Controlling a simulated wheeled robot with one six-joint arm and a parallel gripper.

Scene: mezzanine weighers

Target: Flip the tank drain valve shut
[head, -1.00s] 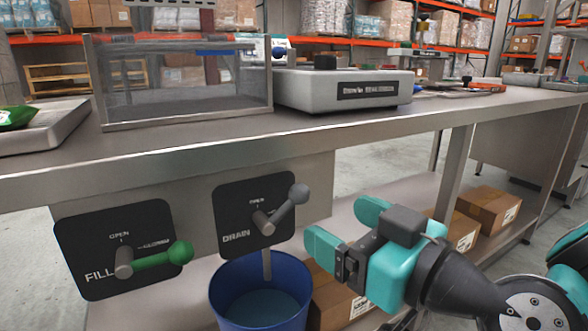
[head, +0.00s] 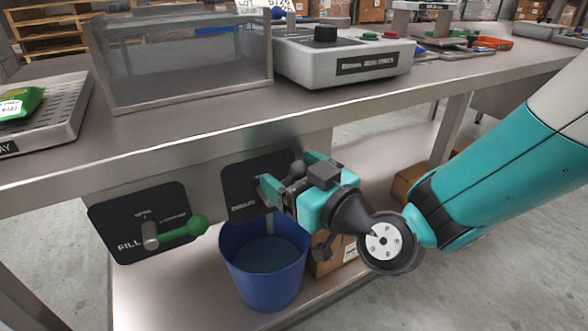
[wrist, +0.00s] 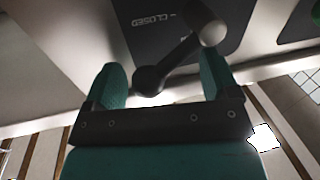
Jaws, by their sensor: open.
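The drain valve's dark panel (head: 238,190) is under the bench edge, partly covered by my gripper (head: 289,174). My gripper (wrist: 162,72) is open. I cannot tell whether a finger touches the lever. The tank (head: 185,98) stands on the bench above.
The fill valve's green-knobbed lever (head: 185,228) is on the panel to the left. A blue bucket (head: 262,292) with liquid in it stands below the drain on the lower shelf. Cardboard boxes (head: 325,263) are right of it. The bench edge (head: 180,149) runs just above.

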